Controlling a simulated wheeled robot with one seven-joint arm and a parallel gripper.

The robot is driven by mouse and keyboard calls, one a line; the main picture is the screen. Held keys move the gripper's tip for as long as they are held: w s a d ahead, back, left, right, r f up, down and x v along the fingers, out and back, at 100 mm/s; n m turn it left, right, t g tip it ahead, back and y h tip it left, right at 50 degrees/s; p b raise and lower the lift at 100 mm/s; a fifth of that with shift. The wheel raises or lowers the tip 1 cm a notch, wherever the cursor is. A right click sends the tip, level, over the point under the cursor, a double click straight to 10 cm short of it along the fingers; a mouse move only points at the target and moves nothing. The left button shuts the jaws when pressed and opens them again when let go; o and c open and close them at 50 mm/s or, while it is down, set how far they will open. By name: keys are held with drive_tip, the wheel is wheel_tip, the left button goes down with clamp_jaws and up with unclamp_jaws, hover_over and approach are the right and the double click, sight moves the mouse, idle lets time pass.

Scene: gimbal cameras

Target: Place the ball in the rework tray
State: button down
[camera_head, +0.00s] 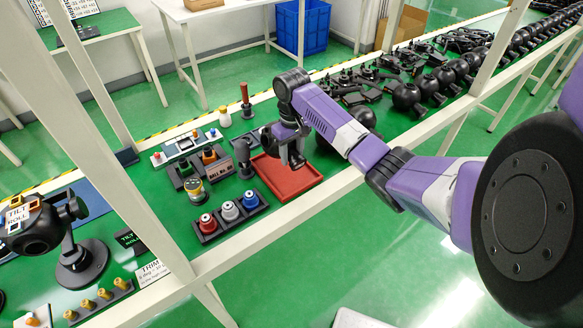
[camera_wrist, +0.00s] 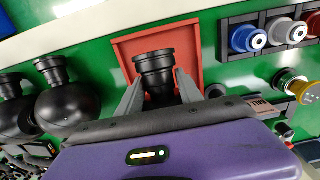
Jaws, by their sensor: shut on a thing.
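The rework tray is a shallow red tray (camera_head: 300,185) on the green bench; it also shows in the wrist view (camera_wrist: 196,45). Only the ball's black, stepped, neck-like part shows clearly, in front of the tray floor; the rest is hidden by my gripper. I cannot tell whether the ball touches the tray floor.
A black rack (camera_head: 232,214) with red, grey and blue capped parts stands close beside the tray. Several black ball units (camera_wrist: 65,108) stand on the tray's other side. A white frame post (camera_head: 120,165) and rail edge the bench.

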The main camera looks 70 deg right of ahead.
sight(292, 150)
drive_tip(key=shift+f, duration=3.15)
drive_tip(key=shift+f, duration=0.2)
drive_tip(key=c, duration=0.8)
unclamp_jaws()
drive_tip(key=shift+o, duration=0.2)
wheel_tip(292, 150, up, 12)
drive_tip(key=shift+r+b, duration=0.2)
drive_tip(key=shift+b, duration=0.4)
